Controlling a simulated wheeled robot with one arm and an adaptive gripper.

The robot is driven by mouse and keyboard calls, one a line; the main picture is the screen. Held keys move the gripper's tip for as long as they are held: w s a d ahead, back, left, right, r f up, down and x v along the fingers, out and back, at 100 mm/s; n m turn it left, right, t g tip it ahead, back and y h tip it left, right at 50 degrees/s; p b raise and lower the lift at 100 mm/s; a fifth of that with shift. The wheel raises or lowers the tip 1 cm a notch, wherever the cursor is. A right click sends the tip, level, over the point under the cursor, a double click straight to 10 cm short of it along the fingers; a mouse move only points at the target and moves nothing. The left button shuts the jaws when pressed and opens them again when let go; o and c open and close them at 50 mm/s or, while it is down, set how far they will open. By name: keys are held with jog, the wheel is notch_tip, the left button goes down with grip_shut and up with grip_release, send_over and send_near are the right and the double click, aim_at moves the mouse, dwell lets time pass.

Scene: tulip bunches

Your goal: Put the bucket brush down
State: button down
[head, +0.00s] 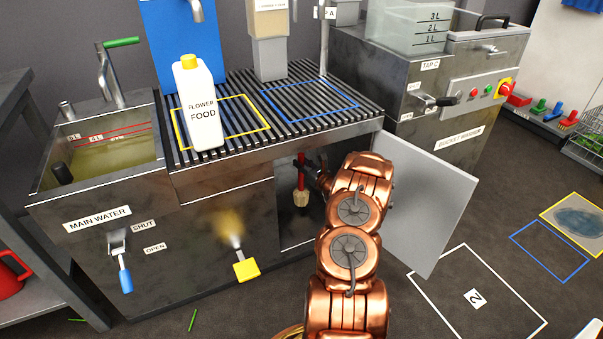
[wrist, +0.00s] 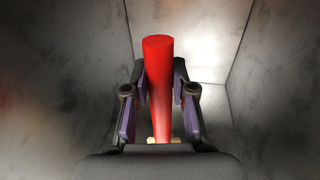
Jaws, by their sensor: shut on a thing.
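The bucket brush (head: 301,197) has a red handle and a pale head. It hangs roughly upright, head down, inside the open cabinet under the slatted rack. My gripper (head: 308,168) reaches into the cabinet from the right and is shut on the red handle. In the wrist view the red handle (wrist: 158,70) stands between the two fingers of my gripper (wrist: 159,100). A little of the pale head shows low behind my gripper. Whether the head touches the cabinet floor I cannot tell.
The cabinet door (head: 430,200) stands open on the right, close beside my arm. Grey cabinet walls (wrist: 270,60) surround my gripper. Above is the slatted rack (head: 255,135) with a white flower food bottle (head: 200,115). A water basin (head: 105,150) is at left, a bucket washer (head: 450,135) at right.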

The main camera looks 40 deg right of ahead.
aim_at(301, 179)
jog(key=shift+w+d+f, duration=0.1)
jog(key=shift+w+d, duration=0.1)
jog(key=shift+w, duration=0.05)
jog(key=shift+w+d+f+b, duration=0.1)
jog(key=shift+d+f+b, duration=0.05)
jog(key=shift+f+b, duration=0.15)
notch_tip(301, 179, down, 3)
jog(key=shift+r+b, duration=0.1)
jog(key=shift+b, duration=0.75)
jog(key=c, duration=1)
grip_release()
jog(key=shift+o, duration=0.2)
